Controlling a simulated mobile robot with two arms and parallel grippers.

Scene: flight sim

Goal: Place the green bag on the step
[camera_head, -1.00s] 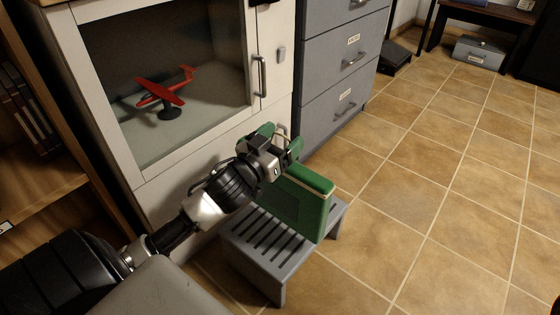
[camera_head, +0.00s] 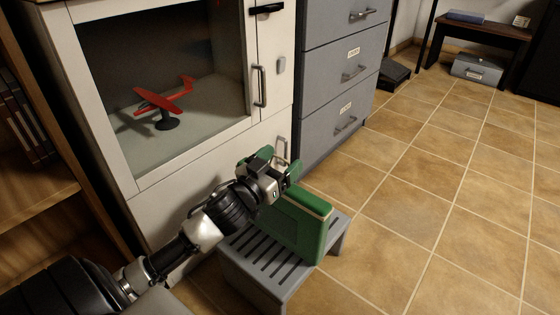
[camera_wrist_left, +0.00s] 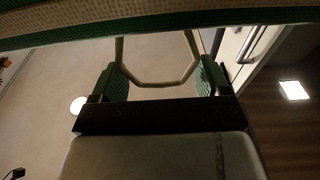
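The green bag (camera_head: 300,228) stands upright on the grey slatted step (camera_head: 262,249), in front of the white cabinet. My left gripper (camera_head: 268,175) is at the top of the bag, on its left side in the head view. In the left wrist view, my gripper's two green-padded fingers (camera_wrist_left: 160,82) are wide apart. The bag's pale handle (camera_wrist_left: 155,84) shows between them as a loop, and the fingers do not appear closed on it. The bag's green and tan edge (camera_wrist_left: 160,22) crosses the top of that view. My right gripper is not in view.
The white cabinet (camera_head: 160,205) with a red model plane (camera_head: 165,100) behind its glass stands directly behind the step. Grey drawers (camera_head: 335,95) stand to its right and a wooden shelf (camera_head: 45,200) to the left. The tiled floor (camera_head: 440,200) at right is clear.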

